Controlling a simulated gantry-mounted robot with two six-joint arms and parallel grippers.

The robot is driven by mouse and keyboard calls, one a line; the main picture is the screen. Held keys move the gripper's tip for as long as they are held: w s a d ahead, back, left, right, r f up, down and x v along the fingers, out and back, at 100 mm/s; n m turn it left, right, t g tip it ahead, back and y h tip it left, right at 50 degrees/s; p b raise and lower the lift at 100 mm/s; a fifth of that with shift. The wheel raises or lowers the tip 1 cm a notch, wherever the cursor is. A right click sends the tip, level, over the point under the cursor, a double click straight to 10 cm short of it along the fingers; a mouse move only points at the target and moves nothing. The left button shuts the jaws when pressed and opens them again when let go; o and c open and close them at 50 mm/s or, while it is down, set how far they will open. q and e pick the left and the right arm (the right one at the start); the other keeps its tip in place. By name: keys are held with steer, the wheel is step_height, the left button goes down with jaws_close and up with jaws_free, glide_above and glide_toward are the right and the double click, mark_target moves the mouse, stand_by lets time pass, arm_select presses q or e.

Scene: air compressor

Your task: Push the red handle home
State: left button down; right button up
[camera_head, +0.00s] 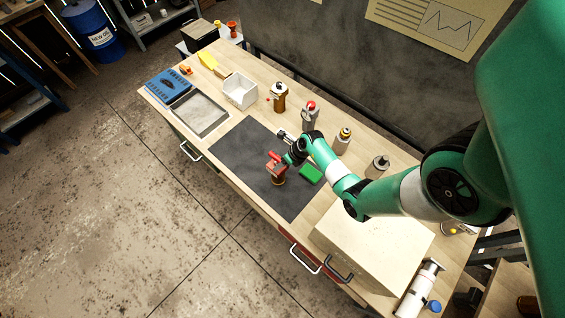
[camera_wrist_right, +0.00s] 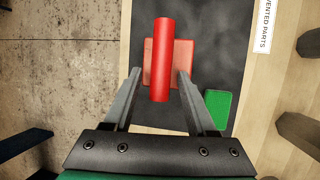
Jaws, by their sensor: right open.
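In the right wrist view the handle is a bright red bar (camera_wrist_right: 162,50) above a paler red block (camera_wrist_right: 150,75). My right gripper (camera_wrist_right: 160,76) is open, with a finger on each side of the lower part of the bar. I cannot tell whether either finger touches it. In the head view my right gripper (camera_head: 283,158) is close beside the handle and partly hidden by its own wrist. My left gripper is not in view.
A green block (camera_head: 311,174) lies on the dark mat (camera_head: 238,150) near the device. Several bottles, including a brown one (camera_head: 279,98), stand along the back. A large beige box (camera_head: 375,245) stands at the right. The mat's left part is clear.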

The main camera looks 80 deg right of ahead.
steer(key=p+v, duration=0.4)
steer(key=v, duration=0.7)
steer(key=shift+r, duration=0.25)
steer(key=shift+s, duration=0.15)
